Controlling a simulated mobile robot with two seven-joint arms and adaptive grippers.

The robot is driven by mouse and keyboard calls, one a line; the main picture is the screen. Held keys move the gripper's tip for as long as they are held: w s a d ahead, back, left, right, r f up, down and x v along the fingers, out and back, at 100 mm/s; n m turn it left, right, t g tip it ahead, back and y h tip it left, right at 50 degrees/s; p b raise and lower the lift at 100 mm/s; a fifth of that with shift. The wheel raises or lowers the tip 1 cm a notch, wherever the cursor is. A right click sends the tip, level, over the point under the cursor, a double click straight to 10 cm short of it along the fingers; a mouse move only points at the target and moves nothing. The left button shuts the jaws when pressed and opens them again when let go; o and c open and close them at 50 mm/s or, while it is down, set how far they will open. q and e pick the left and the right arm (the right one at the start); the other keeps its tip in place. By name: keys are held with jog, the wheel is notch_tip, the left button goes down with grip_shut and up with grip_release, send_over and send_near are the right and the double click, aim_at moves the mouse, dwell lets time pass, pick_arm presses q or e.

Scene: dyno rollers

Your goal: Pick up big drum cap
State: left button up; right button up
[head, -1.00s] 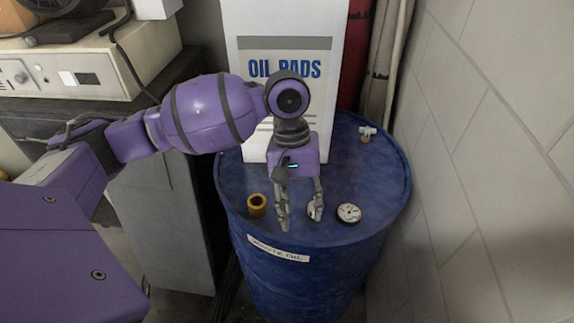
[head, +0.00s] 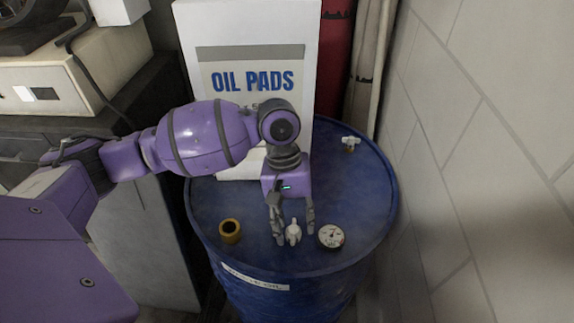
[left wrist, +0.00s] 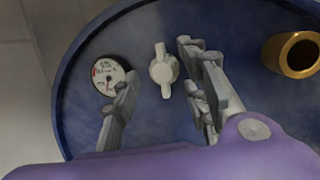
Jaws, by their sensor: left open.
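A white cap with two small wings (head: 294,232) is on top of the blue drum (head: 370,205), near its front. It looks like the big drum cap. My left gripper (head: 295,236) is open and points down, with one finger on each side of this cap. In the left wrist view the cap (left wrist: 163,70) shows between the two open fingers (left wrist: 160,62), with gaps on both sides. A smaller-looking white winged piece (head: 350,143) sits at the drum's back right. My right gripper is not in view.
A brass-coloured ring (head: 230,231) stands left of the gripper and a round dial gauge (head: 332,236) lies close on its right. A white OIL PADS box (head: 250,55) stands behind the arm. A block wall (head: 490,130) bounds the right side.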

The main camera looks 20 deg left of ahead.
pick_arm(q)
jog(key=shift+s+d+f, duration=0.2)
jog(key=shift+f, duration=0.45)
jog(key=shift+r, duration=0.1)
grip_shut()
